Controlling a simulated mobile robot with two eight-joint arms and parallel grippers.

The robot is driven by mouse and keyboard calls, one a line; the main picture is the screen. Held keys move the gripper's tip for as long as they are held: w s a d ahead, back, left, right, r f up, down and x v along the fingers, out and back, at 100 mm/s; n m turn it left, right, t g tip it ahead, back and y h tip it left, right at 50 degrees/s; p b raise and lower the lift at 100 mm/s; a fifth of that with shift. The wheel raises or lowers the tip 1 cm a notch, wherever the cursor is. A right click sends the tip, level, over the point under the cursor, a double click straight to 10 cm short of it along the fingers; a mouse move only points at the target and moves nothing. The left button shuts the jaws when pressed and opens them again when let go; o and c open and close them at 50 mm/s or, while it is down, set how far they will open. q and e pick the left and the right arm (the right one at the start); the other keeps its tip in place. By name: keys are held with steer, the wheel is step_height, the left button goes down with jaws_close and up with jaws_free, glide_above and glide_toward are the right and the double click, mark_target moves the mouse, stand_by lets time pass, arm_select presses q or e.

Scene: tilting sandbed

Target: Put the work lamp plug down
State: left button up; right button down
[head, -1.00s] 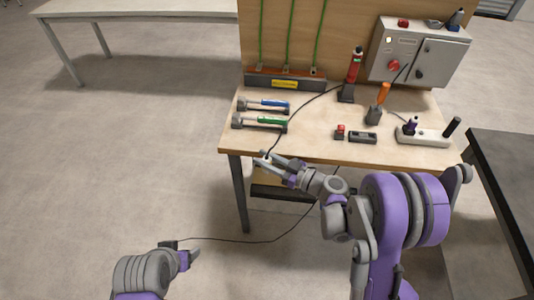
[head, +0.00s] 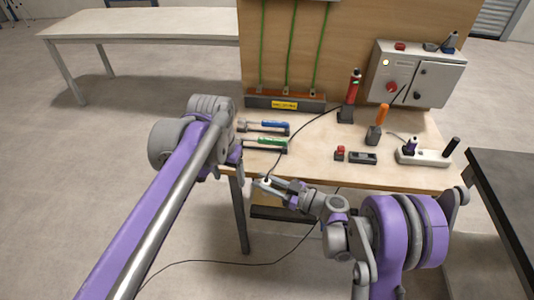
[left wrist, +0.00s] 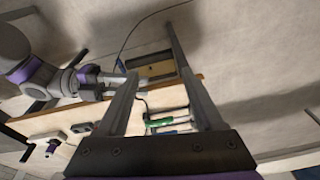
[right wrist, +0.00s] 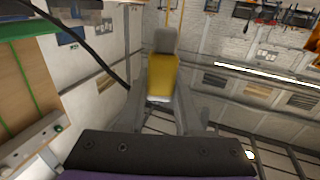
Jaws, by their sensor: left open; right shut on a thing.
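My right gripper (head: 265,184) is shut on the work lamp plug, just off the table's front left edge and clear of the tabletop. In the right wrist view a yellow body with a grey end (right wrist: 163,75) sits between its fingers; it looks like the plug. A black cable (head: 312,121) runs from the red work lamp (head: 352,87) across the table to this gripper. My left gripper (left wrist: 158,75) is open and empty by the table's left end; in the head view its fingers are mostly hidden by my arm.
A control box (head: 418,72) stands at the back right. Another cable (head: 220,262) lies on the floor.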

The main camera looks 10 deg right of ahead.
arm_select(q)
steer(key=m+g, duration=0.2)
glide_above(266, 179)
steer(key=shift+y, duration=0.3)
step_height(266, 179, down, 12)
steer(key=shift+r, duration=0.15)
steer(key=shift+c, duration=0.3)
jaws_close()
arm_select(e)
steer(key=c, duration=0.5)
jaws_free()
